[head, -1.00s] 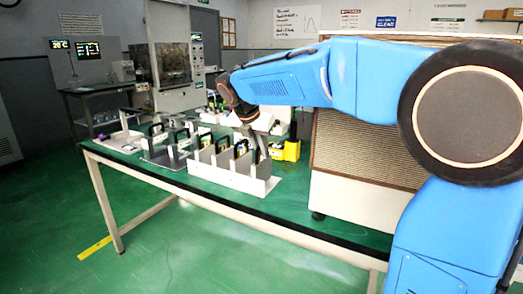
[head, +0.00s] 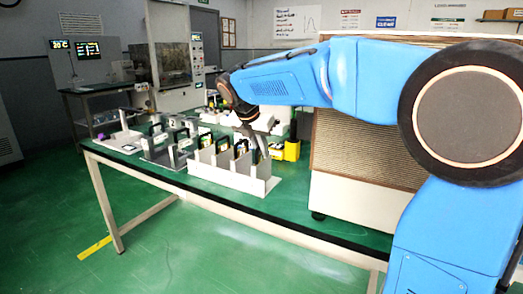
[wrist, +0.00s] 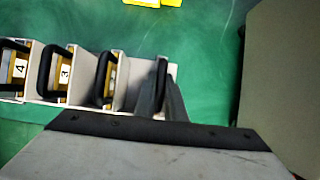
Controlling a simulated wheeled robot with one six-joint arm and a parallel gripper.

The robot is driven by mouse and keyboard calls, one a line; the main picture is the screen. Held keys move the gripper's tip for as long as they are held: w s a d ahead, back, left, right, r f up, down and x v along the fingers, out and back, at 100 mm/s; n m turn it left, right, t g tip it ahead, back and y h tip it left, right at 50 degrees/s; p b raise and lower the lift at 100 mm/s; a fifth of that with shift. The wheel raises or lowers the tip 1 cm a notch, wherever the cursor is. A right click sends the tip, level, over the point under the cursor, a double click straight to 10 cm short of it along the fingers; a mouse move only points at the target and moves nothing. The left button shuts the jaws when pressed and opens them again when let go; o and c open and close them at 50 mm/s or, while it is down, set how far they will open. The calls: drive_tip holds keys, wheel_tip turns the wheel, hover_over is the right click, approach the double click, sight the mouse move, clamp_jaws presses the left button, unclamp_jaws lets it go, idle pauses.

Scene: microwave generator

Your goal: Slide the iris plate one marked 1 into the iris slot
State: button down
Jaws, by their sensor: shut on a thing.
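A pale rack (head: 228,178) with several upright dividers stands near the front edge of the green table. It holds plates with black loop handles. In the wrist view the rack (wrist: 121,91) shows plates marked 4 (wrist: 19,68) and 3 (wrist: 65,73), then a third plate (wrist: 108,85) whose label I cannot read. My gripper (wrist: 163,108) is shut on the black handle (wrist: 162,72) of the rightmost plate, at the rack's right end. That plate's label is hidden, so I cannot read a 1. In the head view my gripper (head: 258,143) points down at this end.
Left of the rack stands a second holder (head: 168,155) with black handles and a label 2. Farther left is a tray (head: 122,138) with a purple item. A yellow bin (head: 290,150) stands behind the rack. A large ribbed cabinet (head: 360,150) closes off the right.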

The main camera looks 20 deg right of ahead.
drive_tip(key=shift+r, duration=0.1)
idle(0.3)
drive_tip(key=shift+r, duration=5.65)
